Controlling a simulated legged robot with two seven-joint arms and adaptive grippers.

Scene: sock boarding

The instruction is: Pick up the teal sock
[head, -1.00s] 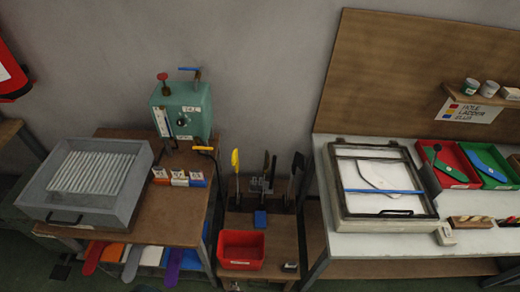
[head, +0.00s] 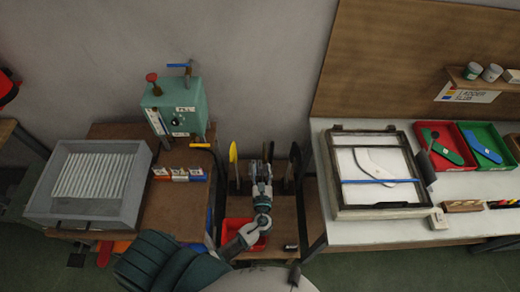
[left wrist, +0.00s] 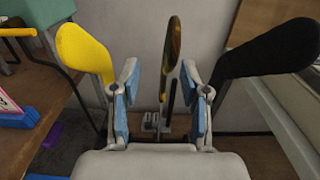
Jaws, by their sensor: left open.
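My left gripper (head: 262,170) reaches over the low stand between the two benches. In the left wrist view my left gripper (left wrist: 161,85) is open and empty. Ahead of it a thin upright form (left wrist: 173,60) stands nearly edge-on between its fingers, apart from them. A yellow upright form (left wrist: 84,52) is to its left and a black one (left wrist: 265,52) to its right. A dark green flat sock-like shape (head: 446,145) lies in the red tray (head: 428,132) on the right bench; I cannot tell whether it is the teal sock. My right gripper is not in view.
A grey box with white ribs (head: 92,177) and a teal-green machine (head: 181,110) are on the left bench. A framed screen (head: 375,205) and a green tray with a blue shape (head: 484,142) are on the right bench. A red bin (head: 236,224) is partly behind my arm.

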